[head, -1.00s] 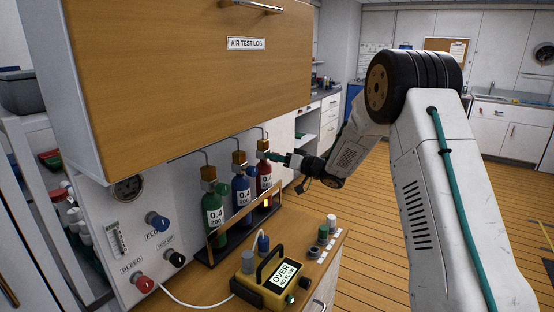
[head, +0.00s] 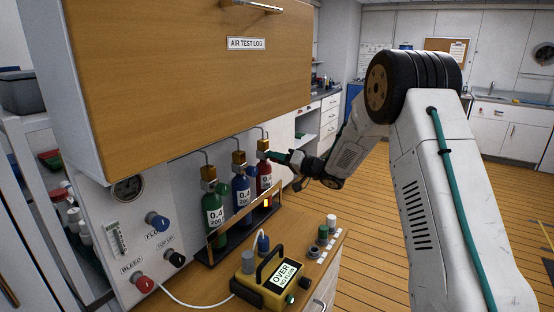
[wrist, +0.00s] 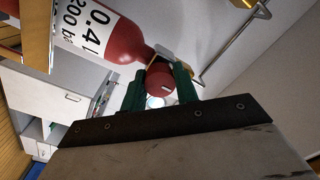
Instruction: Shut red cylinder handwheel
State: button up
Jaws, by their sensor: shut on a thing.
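The red cylinder (head: 265,178) stands upright at the right end of the rack, with a brass valve block on top. It also shows in the wrist view (wrist: 112,35), tilted by the camera. Its red handwheel (wrist: 160,82) sits between the two green fingers of my gripper (wrist: 161,88), which is shut on it. In the head view my gripper (head: 277,157) reaches the valve from the right, and the handwheel is hidden there.
A blue cylinder (head: 241,190) and a green cylinder (head: 213,213) stand to the left in the same rack. A wooden cabinet (head: 200,80) hangs above. A yellow meter (head: 268,285) stands in front. Panel knobs, including a red bleed knob (head: 144,284), are at left.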

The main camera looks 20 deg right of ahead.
jog(key=o, duration=1)
jog(key=shift+f, duration=0.1)
jog(key=shift+c, duration=0.2)
jog(key=v, duration=0.8)
